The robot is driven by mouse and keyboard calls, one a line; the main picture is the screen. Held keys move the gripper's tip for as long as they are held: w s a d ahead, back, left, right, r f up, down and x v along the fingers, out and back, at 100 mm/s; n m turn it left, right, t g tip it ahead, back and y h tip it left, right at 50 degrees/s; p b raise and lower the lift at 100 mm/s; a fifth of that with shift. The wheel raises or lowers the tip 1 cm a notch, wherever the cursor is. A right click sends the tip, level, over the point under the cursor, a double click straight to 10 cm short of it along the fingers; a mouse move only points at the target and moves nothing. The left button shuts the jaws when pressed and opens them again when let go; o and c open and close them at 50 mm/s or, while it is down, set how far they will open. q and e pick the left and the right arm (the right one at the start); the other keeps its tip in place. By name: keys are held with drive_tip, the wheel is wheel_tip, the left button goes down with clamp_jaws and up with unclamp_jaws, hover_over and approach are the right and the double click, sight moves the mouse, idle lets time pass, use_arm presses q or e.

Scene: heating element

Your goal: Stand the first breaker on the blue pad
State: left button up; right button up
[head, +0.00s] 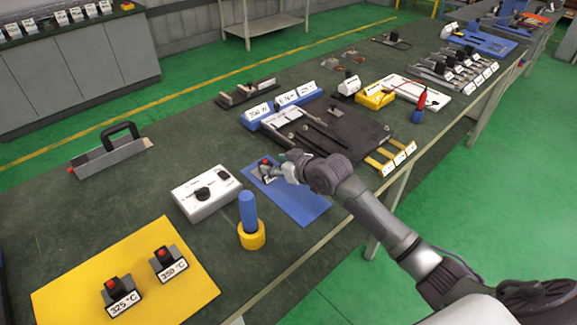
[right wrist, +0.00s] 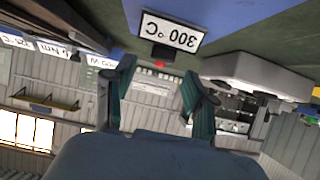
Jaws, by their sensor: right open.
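The blue pad (head: 303,207) lies on the bench in the middle of the head view. A breaker (head: 264,162) with a red button stands at the pad's far left end, partly hidden by my right gripper (head: 284,168). In the right wrist view, which is upside down, this breaker's label (right wrist: 170,33) reads 300 °C. My right gripper's two fingers (right wrist: 159,82) are apart, with nothing held between them. The breaker is just ahead of the fingertips. Two more breakers, marked 325 °C (head: 120,295) and 350 °C (head: 167,262), stand on the yellow mat (head: 75,292). My left gripper is out of view.
A white box with a black knob (head: 207,194) sits left of the pad. A blue-handled tool stands in a yellow holder (head: 251,237) in front of it. A dark tray (head: 345,137) with metal parts lies right of the pad.

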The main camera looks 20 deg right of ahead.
drive_tip(key=v, duration=0.7)
drive_tip(key=shift+s, duration=0.15)
